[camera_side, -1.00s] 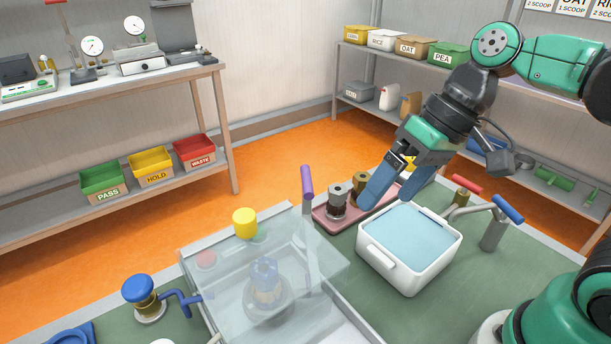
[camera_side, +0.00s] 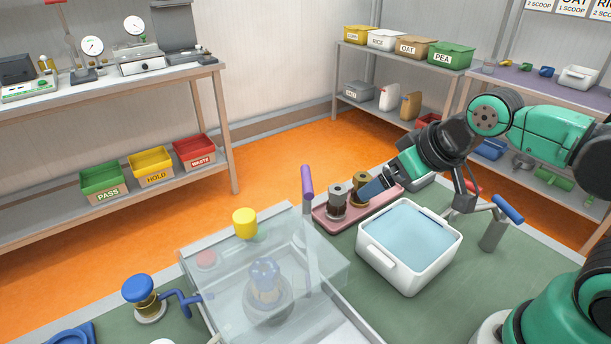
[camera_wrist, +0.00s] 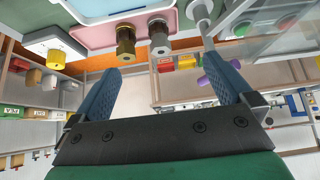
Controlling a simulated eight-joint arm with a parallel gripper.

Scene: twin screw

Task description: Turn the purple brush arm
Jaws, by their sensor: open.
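The purple brush arm (camera_side: 307,182) stands upright as a purple grip on a pale post at the back corner of the clear cover. In the wrist view the purple grip (camera_wrist: 203,83) shows beside my right-hand finger, partly hidden by it. My gripper (camera_side: 369,190) is open and tilted down beside the brass-coloured cylinder on the pink tray, to the right of the purple arm and apart from it. In the wrist view my gripper (camera_wrist: 163,61) has its two blue fingers wide apart with nothing held between them.
The pink tray (camera_side: 323,222) holds a grey cylinder (camera_side: 338,200) and a brass cylinder (camera_side: 360,184). A white tub (camera_side: 400,275) of blue liquid stands in front. The clear cover (camera_side: 220,262) is over a blue-topped piece. A blue-handled post (camera_side: 493,230) stands right; yellow (camera_side: 244,222) and blue (camera_side: 138,290) knobs stand left.

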